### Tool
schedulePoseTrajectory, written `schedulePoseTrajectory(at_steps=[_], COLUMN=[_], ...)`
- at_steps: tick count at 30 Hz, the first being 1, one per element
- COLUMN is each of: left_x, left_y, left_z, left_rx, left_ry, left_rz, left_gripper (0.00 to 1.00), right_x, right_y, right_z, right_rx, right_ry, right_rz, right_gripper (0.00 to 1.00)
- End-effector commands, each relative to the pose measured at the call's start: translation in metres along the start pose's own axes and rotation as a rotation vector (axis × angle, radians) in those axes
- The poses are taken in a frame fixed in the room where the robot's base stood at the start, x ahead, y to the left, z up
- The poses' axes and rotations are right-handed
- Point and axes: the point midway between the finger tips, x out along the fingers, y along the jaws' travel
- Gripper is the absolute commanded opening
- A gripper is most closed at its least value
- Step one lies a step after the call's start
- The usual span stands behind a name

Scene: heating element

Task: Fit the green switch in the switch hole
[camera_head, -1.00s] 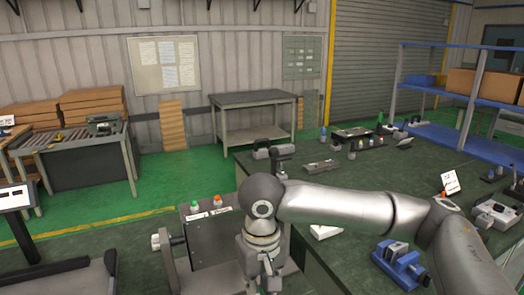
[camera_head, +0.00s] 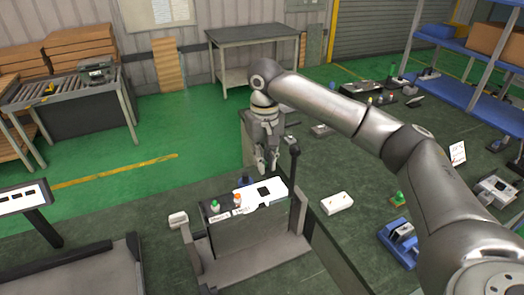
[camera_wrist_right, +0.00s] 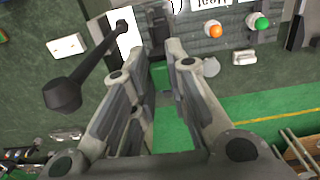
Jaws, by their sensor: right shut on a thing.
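My right gripper (camera_head: 267,162) points down just behind the control box (camera_head: 262,240), above its back edge. In the right wrist view its fingers (camera_wrist_right: 166,65) are closed around a small, mostly hidden piece with a green patch, which appears to be the green switch (camera_wrist_right: 162,78). A white panel (camera_head: 272,188) lies on top of the box and has a dark square opening (camera_head: 264,191), apparently the switch hole. The held piece is apart from that opening as far as I can tell. The left gripper is out of view.
A green button (camera_head: 215,205) and orange button (camera_head: 237,200) stand left of the panel. A tall dark lever (camera_head: 294,165) rises at its right. A white block (camera_head: 337,203), green-topped part (camera_head: 397,199) and blue vise (camera_head: 402,240) are on the table.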

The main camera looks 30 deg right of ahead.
Motion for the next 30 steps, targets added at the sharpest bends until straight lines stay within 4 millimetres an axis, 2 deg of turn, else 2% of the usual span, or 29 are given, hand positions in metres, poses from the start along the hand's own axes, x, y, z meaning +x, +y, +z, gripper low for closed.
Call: schedulePoseTrajectory(at_steps=[9, 17, 24, 30], left_x=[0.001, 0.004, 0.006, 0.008], left_y=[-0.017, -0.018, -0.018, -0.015], left_z=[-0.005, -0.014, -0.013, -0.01], left_rx=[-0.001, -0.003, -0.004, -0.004], left_ry=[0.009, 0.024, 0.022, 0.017], left_rz=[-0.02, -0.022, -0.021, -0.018], left_gripper=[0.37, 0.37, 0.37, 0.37], right_x=[0.001, 0.024, 0.045, 0.056], right_y=[-0.001, -0.001, -0.001, -0.001], right_z=[0.001, 0.002, 0.001, 0.001], right_rx=[0.0, 0.001, 0.001, 0.001], right_ry=[0.0, -0.002, -0.001, 0.0], right_rz=[-0.001, 0.0, 0.0, 0.001], right_gripper=[0.03, 0.03, 0.03, 0.03])
